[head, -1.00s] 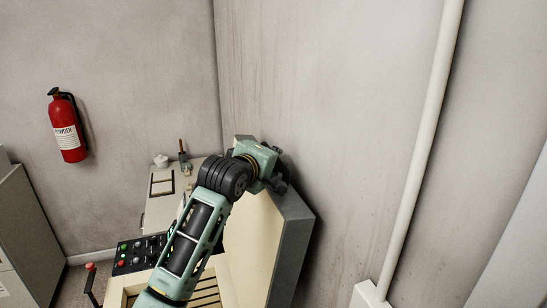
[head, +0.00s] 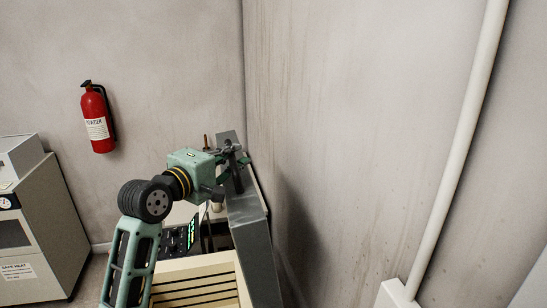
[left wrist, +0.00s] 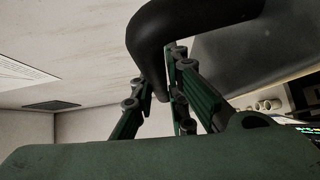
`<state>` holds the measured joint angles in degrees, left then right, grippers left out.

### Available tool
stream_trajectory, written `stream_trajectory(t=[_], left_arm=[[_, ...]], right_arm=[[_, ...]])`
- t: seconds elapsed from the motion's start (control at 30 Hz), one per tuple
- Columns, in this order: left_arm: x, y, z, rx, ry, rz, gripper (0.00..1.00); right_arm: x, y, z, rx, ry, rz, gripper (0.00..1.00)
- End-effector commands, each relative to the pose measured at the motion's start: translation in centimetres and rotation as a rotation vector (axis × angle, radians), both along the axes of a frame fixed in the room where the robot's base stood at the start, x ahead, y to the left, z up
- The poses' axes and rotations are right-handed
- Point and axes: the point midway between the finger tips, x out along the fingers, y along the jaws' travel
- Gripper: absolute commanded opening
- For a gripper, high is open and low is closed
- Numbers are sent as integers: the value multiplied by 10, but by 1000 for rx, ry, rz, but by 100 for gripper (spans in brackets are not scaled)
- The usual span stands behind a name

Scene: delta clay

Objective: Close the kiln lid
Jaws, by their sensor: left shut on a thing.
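The kiln (head: 195,284) is at the bottom of the head view, its cream chamber with dark slats open to view. Its grey lid (head: 251,228) stands raised on the right side, seen nearly edge-on and close to upright. My left gripper (head: 234,160) is at the lid's far end, shut on the lid handle. In the left wrist view the handle is a thick dark bent bar (left wrist: 150,42), with the green fingers (left wrist: 158,95) around it. The lid's dark grey face (left wrist: 245,60) shows behind it. My right gripper is in neither current view.
A wall stands close to the right of the lid, with a pale pipe (head: 457,145) on it. A control panel (head: 180,239) with buttons is beside the kiln. A red extinguisher (head: 97,118) hangs on the back wall. A grey cabinet (head: 45,230) stands at left.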

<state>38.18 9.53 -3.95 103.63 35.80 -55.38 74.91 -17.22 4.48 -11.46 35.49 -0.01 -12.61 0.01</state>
Motion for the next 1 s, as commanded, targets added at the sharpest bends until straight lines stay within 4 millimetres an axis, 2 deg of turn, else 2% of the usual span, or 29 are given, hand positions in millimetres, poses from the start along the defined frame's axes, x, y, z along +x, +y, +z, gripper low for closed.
stream_trajectory(t=[0.03, 0.1, 0.3, 0.4, 0.53, 0.7, 1.0], left_arm=[[-6, 22, -15, -25, -7, 7, 0], [-14, 45, -20, -68, -21, 7, 0], [-31, 99, -35, -172, -56, 5, 0], [-38, 119, -42, -211, -68, 5, 0], [-44, 138, -47, -251, -81, 4, 0], [-49, 151, -51, -281, -90, 2, 0], [-50, 156, -51, -292, -94, 0, 0]], right_arm=[[0, 0, -15, 0, 0, 0, 33], [0, 0, -25, 0, 0, 0, 33], [0, 0, -54, 0, 0, 0, 33], [0, 0, -66, -1, 0, 0, 33], [0, -1, -77, -1, 0, 0, 33], [0, -1, -85, -1, 0, 0, 33], [0, -1, -86, -2, 0, 0, 33]])
